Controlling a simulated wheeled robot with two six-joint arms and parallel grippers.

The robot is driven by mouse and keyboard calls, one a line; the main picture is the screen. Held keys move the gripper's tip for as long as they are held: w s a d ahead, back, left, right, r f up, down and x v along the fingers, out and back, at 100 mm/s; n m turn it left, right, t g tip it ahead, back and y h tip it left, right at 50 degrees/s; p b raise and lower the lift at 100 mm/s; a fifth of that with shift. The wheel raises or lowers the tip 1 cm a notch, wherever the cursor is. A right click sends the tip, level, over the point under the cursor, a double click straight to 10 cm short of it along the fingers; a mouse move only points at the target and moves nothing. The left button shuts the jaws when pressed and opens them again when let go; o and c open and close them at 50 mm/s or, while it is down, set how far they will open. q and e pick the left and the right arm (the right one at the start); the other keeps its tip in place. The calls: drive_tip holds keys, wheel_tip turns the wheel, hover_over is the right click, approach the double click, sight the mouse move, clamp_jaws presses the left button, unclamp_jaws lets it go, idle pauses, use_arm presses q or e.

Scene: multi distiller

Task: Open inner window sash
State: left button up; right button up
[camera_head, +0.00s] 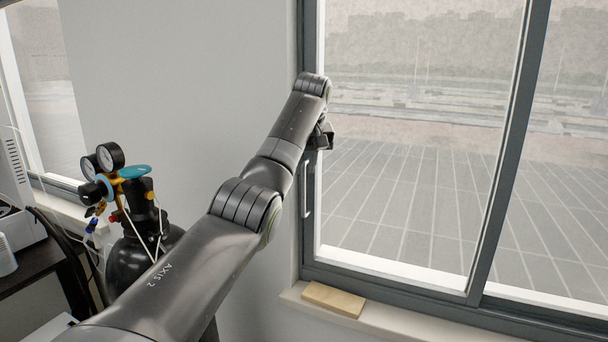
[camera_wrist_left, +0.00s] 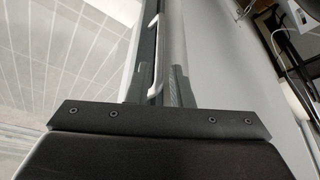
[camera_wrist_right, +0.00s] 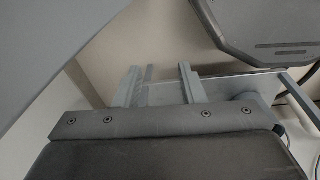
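The window's inner sash (camera_head: 310,230) has a grey frame, with its stile along the left jamb. A slim pale handle (camera_head: 307,190) stands upright on that stile. My left gripper (camera_head: 324,137) is at the stile, just above the visible part of the handle. In the left wrist view the handle (camera_wrist_left: 154,60) runs down between the two fingers of my left gripper (camera_wrist_left: 157,88). The fingers stand apart, and I see no firm grip on the handle. My right gripper (camera_wrist_right: 164,85) is open and empty in the right wrist view; it is outside the head view.
A gas cylinder (camera_head: 135,265) with gauges stands left of my left arm. A wooden block (camera_head: 334,299) lies on the sill (camera_head: 385,318) below the window. A dark desk (camera_head: 30,265) with equipment is at the far left. In the right wrist view a dark panel (camera_wrist_right: 265,30) is close by.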

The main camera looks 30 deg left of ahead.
sight(304, 178)
use_arm(q)
drive_tip(key=shift+p+x, duration=0.5)
drive_tip(key=shift+x, duration=1.85)
clamp_jaws()
